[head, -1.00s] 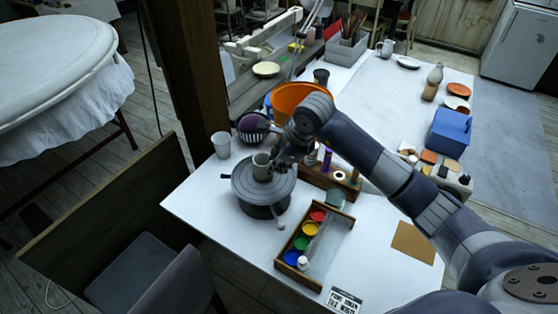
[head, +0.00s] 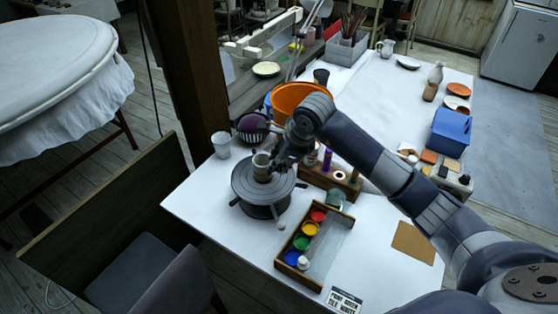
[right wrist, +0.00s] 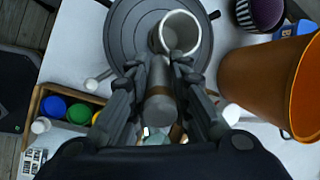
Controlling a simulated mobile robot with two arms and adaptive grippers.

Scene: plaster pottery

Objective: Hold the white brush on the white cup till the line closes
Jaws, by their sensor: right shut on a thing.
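The pale cup (head: 262,160) stands upright on the round grey turntable (head: 240,182). In the right wrist view the cup (right wrist: 180,32) shows its open rim, just beyond my fingertips. My right gripper (head: 283,160) is right beside the cup. In the right wrist view my right gripper (right wrist: 158,66) is shut on the brush (right wrist: 160,100), seen as a thick greyish shaft with a darker band. The brush tip is hidden near the cup wall, so I cannot tell whether it touches. Any painted line is too small to make out. My left gripper is not in view.
A wooden paint tray (head: 277,262) with red, yellow, green and blue pots lies in front of the turntable. An orange bucket (head: 290,96) and a purple striped bowl (head: 252,128) stand behind. A white cup (head: 221,145) stands at the table's left edge.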

